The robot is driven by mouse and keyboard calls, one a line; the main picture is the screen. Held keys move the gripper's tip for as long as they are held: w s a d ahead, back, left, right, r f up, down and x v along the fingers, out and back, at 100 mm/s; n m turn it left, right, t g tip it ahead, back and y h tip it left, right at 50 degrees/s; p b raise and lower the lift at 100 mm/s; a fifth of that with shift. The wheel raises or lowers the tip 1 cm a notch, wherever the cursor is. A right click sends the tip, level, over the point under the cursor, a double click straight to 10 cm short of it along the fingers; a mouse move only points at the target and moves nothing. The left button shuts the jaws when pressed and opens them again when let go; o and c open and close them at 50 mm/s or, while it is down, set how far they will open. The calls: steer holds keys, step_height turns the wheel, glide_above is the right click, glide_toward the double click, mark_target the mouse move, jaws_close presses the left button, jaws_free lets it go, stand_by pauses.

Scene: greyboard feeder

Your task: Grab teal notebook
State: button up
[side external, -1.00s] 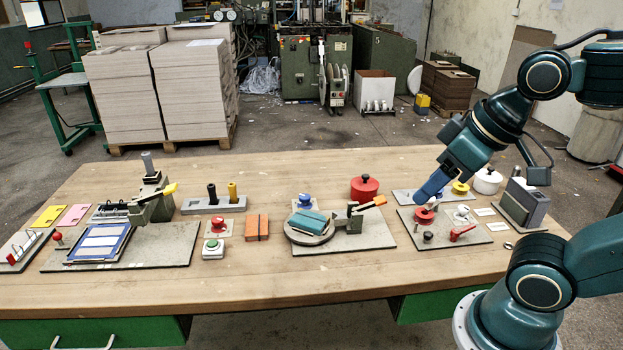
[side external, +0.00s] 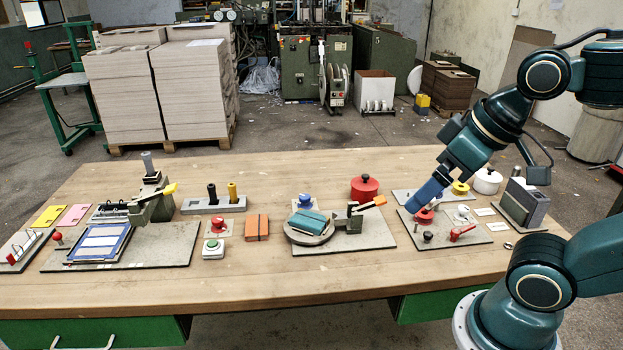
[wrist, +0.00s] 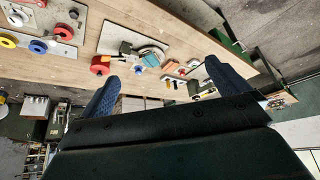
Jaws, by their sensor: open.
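The teal notebook (side external: 307,223) lies on a round grey turntable (side external: 293,235) on a grey board in the middle of the table. It also shows small in the wrist view (wrist: 152,54), near the top centre. My gripper (side external: 412,209) is at the right, low over the right-hand board and close to a red knob there, well apart from the notebook. In the wrist view the two blue fingers of my gripper (wrist: 164,84) stand wide apart with nothing between them. Whether the fingertips touch the red knob cannot be told.
An orange notebook (side external: 257,227) lies to the left. The table's front strip is clear.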

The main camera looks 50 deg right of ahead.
steer(key=shift+w+r, duration=0.1)
steer(key=w+r+n+g+y, duration=0.3)
steer(key=w+n, duration=0.7)
steer(key=w, duration=1)
steer(key=w+d+f+n+g+y, duration=0.1)
steer(key=w+d+f+n+g, duration=0.2)
steer(key=w+d+f+n, duration=0.7)
steer(key=w+d+f, duration=0.2)
steer(key=d+f, duration=0.3)
steer(key=f, duration=0.1)
steer(key=shift+w+d+f+y, duration=0.25)
steer(key=shift+d+y, duration=0.05)
steer(key=shift+a+f, duration=0.1)
steer(key=shift+g, duration=0.3)
steer(key=shift+x, duration=4.15)
